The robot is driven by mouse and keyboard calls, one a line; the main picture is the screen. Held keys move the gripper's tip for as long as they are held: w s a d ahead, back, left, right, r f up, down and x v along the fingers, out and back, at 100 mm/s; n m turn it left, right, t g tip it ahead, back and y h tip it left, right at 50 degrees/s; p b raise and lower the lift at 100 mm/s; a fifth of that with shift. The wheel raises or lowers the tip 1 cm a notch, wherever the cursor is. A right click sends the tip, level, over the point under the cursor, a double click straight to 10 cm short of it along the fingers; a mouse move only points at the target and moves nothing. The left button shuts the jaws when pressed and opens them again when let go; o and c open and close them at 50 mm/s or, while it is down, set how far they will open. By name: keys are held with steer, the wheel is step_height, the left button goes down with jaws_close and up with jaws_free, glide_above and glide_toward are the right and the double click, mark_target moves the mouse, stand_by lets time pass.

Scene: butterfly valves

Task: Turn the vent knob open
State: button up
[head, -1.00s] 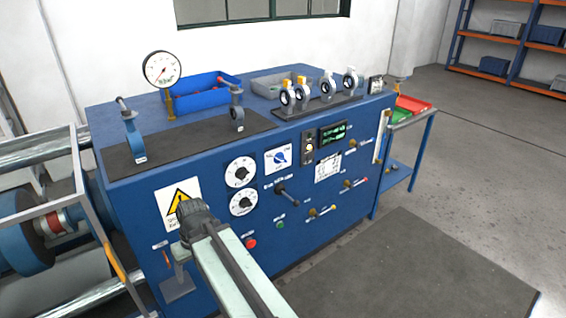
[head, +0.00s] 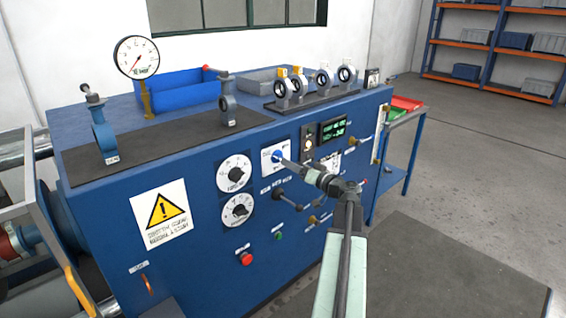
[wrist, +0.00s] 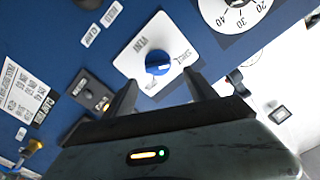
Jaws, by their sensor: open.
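The vent knob (wrist: 158,63) is a round blue knob with a white mark, on a square white plate (wrist: 140,42) on the blue panel. In the head view the knob (head: 279,156) sits right of the two white dials, with my gripper (head: 288,162) pointing at it. In the wrist view my gripper (wrist: 162,82) is open and empty, its two fingers pointing toward the knob, one on each side. The knob shows just beyond the fingertips; I cannot tell whether they touch it. Part of the plate is hidden by the gripper in the head view.
A black lever (head: 287,199) sticks out below the knob. A green display (head: 332,129) is to the right. A red button (head: 246,258) and a green one are lower down. Several ring-shaped valves stand on top of the cabinet (head: 215,190).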

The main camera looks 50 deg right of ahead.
mark_target(280, 158)
steer(key=w, duration=0.6)
steer(key=shift+w+d, duration=0.15)
steer(key=shift+d, duration=0.2)
steer(key=c, duration=1.4)
